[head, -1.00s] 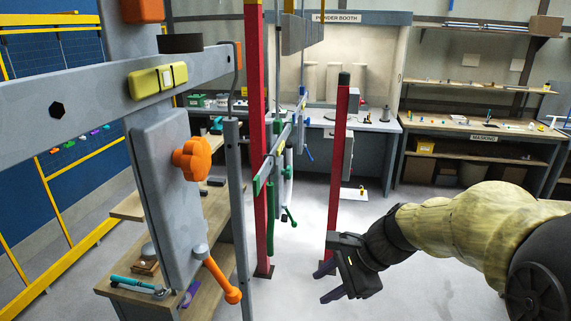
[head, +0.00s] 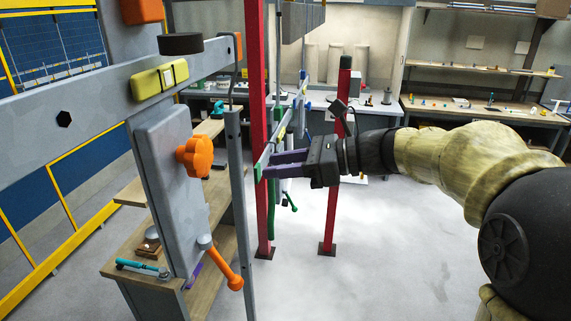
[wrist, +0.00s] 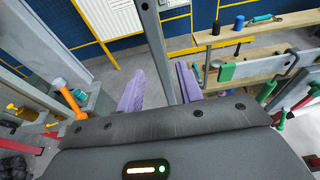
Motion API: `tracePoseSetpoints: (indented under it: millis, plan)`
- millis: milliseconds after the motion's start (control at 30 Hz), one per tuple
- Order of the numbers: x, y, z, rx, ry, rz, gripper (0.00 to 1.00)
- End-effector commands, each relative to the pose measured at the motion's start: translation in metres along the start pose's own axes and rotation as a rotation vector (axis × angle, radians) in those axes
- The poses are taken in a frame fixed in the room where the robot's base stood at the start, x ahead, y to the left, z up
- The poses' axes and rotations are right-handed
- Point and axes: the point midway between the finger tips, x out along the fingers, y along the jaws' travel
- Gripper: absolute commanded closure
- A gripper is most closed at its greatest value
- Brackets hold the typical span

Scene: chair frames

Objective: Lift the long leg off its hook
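The long leg (head: 238,190) is a slim grey bar. It hangs upright from a thin dark hook (head: 236,72) at the right end of the grey beam. My gripper (head: 266,164) is level with the leg's upper part, with its purple fingers pointing left and spread apart. In the head view its fingertips stop a little right of the leg, with a gap. In the wrist view the leg (wrist: 154,40) lines up between the two fingers (wrist: 160,72), and its lower part is hidden behind my gripper's body. Nothing is held.
A grey panel (head: 165,190) with orange knobs hangs left of the leg. A red post (head: 257,100) stands just behind it, and another red post (head: 341,105) stands farther right. A wooden bench (head: 222,235) is behind and below. Open floor (head: 390,250) lies to the right.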

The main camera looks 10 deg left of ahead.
Motion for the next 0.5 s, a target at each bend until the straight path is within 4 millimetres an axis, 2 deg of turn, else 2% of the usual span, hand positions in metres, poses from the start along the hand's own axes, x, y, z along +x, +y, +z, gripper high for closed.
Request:
tracePoseSetpoints:
  millis: [500]
  plan:
    - [0.059, -0.001, -0.002, 0.000, 0.001, 0.000, 0.64]
